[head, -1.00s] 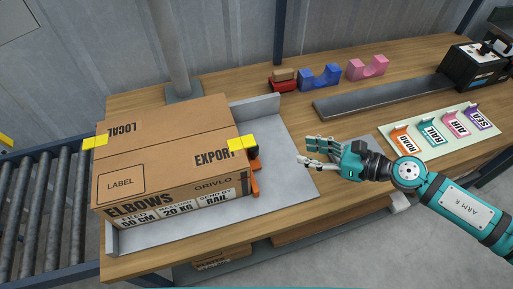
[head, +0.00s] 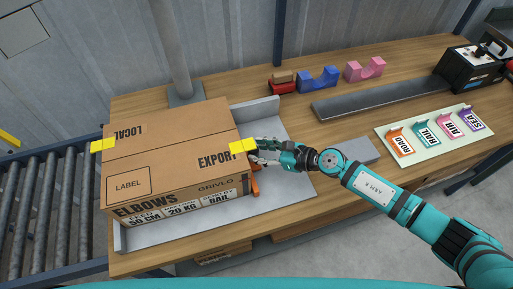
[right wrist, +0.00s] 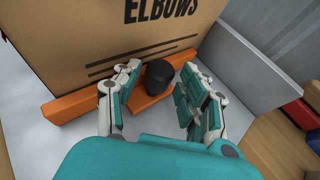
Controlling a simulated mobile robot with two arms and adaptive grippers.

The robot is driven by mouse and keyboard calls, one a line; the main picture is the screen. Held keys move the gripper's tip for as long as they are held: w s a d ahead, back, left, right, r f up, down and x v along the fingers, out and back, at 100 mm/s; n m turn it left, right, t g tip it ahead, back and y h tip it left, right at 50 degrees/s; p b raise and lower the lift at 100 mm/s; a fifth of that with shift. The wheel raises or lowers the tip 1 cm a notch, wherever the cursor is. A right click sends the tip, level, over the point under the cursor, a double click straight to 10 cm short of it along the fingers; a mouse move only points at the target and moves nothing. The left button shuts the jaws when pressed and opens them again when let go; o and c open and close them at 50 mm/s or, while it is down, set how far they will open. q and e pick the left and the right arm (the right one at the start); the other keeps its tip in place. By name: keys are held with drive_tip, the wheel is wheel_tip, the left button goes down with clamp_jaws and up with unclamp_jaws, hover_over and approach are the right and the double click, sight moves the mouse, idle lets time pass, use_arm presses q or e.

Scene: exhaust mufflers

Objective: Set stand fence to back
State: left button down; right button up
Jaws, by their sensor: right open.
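The orange fence (head: 255,186) stands on the grey stand (head: 290,178), along the right side of a large cardboard box (head: 175,150). In the right wrist view the fence (right wrist: 72,104) runs along the foot of the box and carries a black knob (right wrist: 159,76). My right gripper (head: 256,150) is at the fence, its fingers hiding most of the knob in the head view. In the right wrist view the gripper (right wrist: 161,82) is open, with one finger on each side of the knob. Contact cannot be told. My left gripper is not in view.
Blue (head: 317,79) and pink (head: 365,69) cradles stand at the back, beside a dark grey bar (head: 380,97). A board of coloured tags (head: 436,136) lies to the right. A roller conveyor (head: 50,200) is at left.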

drive_tip(key=shift+x, duration=0.8)
drive_tip(key=shift+c, duration=0.4)
clamp_jaws()
